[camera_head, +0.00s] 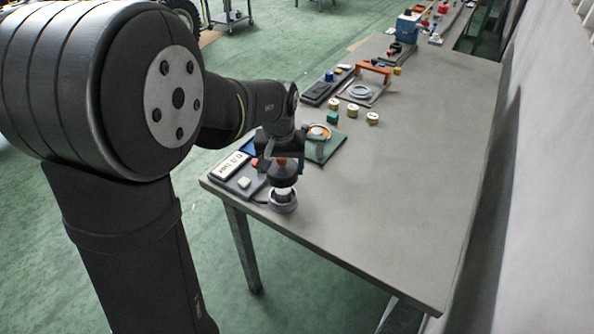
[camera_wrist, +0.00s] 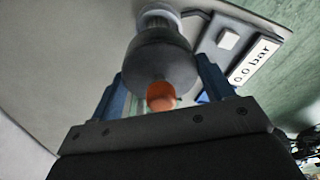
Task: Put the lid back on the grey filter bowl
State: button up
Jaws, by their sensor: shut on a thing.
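The lid (camera_head: 283,175) is a dark grey dome with an orange knob; it also shows large in the wrist view (camera_wrist: 160,57), with the knob towards me. My gripper (camera_head: 283,158) is shut on the lid from above, its blue fingers on either side in the wrist view (camera_wrist: 162,85). The grey filter bowl (camera_head: 284,205) stands on the table near its left end, below the lid. A white part shows between lid and bowl. I cannot tell whether the lid touches it. In the wrist view the bowl (camera_wrist: 160,10) is mostly hidden behind the lid.
A grey panel (camera_head: 225,181) with a "0.0 bar" display and a pale button lies just left of the bowl. A green plate (camera_head: 328,148) with an orange-rimmed ring lies behind. Several yellow and green small parts stand farther back. The table's right side (camera_head: 420,215) is clear.

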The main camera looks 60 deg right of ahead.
jog(key=shift+f, duration=3.15)
jog(key=shift+f, duration=0.2)
jog(key=o, duration=1.1)
jog(key=shift+r, duration=0.15)
jog(key=shift+r, duration=3.4)
grip_shut()
